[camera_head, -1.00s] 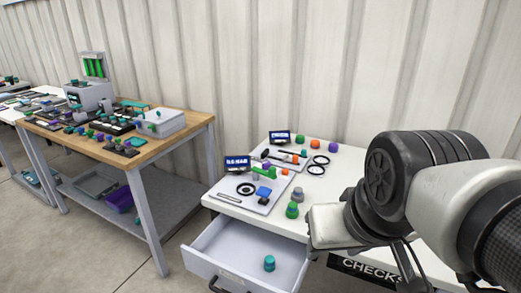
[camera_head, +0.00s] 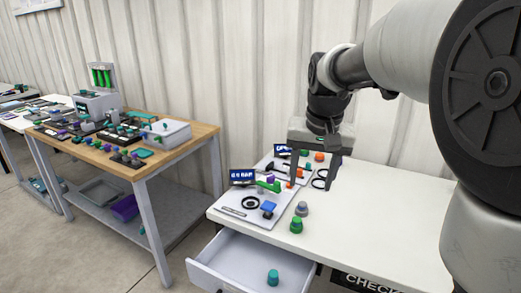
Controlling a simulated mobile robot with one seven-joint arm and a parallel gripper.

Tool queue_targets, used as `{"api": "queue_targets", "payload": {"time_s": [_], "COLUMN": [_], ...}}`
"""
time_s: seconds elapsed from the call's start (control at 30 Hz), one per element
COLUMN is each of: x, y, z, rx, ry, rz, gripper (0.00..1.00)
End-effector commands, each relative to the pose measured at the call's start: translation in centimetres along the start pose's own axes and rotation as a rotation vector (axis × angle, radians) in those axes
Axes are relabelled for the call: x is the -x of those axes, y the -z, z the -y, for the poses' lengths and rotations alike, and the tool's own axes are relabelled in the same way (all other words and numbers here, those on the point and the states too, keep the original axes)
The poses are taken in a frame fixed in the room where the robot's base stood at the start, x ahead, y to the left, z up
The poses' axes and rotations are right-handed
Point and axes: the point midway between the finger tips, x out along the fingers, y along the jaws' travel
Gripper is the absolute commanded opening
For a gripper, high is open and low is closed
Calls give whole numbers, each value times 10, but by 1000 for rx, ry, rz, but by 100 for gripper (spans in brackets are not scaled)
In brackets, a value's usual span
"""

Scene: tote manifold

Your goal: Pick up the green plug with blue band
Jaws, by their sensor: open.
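A green plug (camera_head: 296,225) stands upright on the white table near its front left edge; I cannot make out a blue band on it at this size. A teal-green plug (camera_head: 273,277) stands in the open drawer; no band is clear on it either. My gripper (camera_head: 314,178) points down above the white table, behind and a little right of the green plug. Its two fingers are apart, with nothing seen held between them. It hides part of the small parts behind it.
A grey plug (camera_head: 302,209) stands just behind the green plug. A white board (camera_head: 228,217) with a display, black ring and blue part lies to the left. The drawer (camera_head: 235,258) stands open. A wooden bench (camera_head: 195,136) with many parts is at left. The table's right side is clear.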

Motion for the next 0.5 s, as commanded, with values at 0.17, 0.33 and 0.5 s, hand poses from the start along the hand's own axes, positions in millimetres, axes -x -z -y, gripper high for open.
{"api": "queue_targets", "payload": {"time_s": [0.17, 0.33, 0.5], "x": [-55, -92, -111], "y": [58, 83, 87], "z": [17, 25, 26], "rx": [-60, -93, -101], "ry": [-44, -73, -82], "rz": [77, 110, 120], "gripper": [54, 54, 54]}}
